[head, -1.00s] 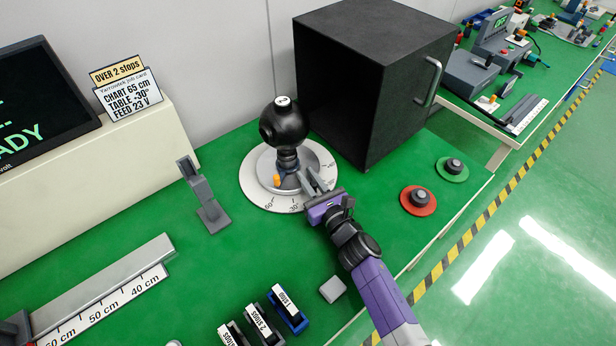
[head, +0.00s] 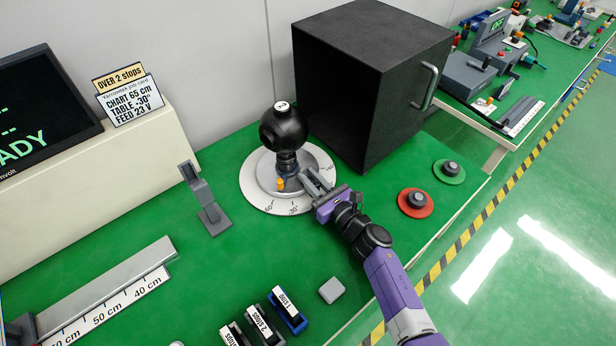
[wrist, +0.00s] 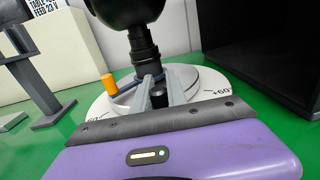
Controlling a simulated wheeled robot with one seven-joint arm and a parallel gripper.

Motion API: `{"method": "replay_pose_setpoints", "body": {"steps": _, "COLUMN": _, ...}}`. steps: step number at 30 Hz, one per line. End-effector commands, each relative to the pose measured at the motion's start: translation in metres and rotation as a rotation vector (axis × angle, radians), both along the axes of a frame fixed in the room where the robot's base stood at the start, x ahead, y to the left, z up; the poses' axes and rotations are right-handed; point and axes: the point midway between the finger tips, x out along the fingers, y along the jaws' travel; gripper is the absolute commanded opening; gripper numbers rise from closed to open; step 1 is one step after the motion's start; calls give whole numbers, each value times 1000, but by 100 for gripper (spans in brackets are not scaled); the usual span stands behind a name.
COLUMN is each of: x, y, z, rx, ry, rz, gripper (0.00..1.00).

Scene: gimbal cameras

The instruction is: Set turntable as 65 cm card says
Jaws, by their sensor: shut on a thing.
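The turntable (head: 262,190) is a white dial with degree marks and a grey raised disc. A black ball-shaped device (head: 284,127) stands on it on a short black column. An orange peg (head: 281,184) on the turntable points toward the dial's front, between the marks reading about 60 and -30. It also shows in the wrist view (wrist: 108,84), beside a blue bar. My gripper (head: 310,181) reaches in from the right, its fingers shut on a small black knob (wrist: 158,95) at the turntable. The job card (head: 130,100) reads CHART 65 cm, TABLE -30°, FEED 23 V.
A large black box (head: 340,90) stands behind and right of the turntable. A grey stand (head: 205,200) is on the left. A ruler rail (head: 110,300), labelled holders (head: 288,312) and a grey block (head: 332,290) lie in front.

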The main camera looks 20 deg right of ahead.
Motion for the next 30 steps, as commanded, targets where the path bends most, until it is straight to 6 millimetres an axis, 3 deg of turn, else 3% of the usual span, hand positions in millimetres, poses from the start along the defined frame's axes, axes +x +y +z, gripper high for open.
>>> {"method": "replay_pose_setpoints", "body": {"steps": 8, "x": 7, "y": -12, "z": -2, "rx": 0, "ry": -1, "rz": 125, "gripper": 0}}
{"method": "replay_pose_setpoints", "body": {"steps": 30, "x": 21, "y": -24, "z": 0, "rx": 1, "ry": -2, "rz": 122, "gripper": 0}}
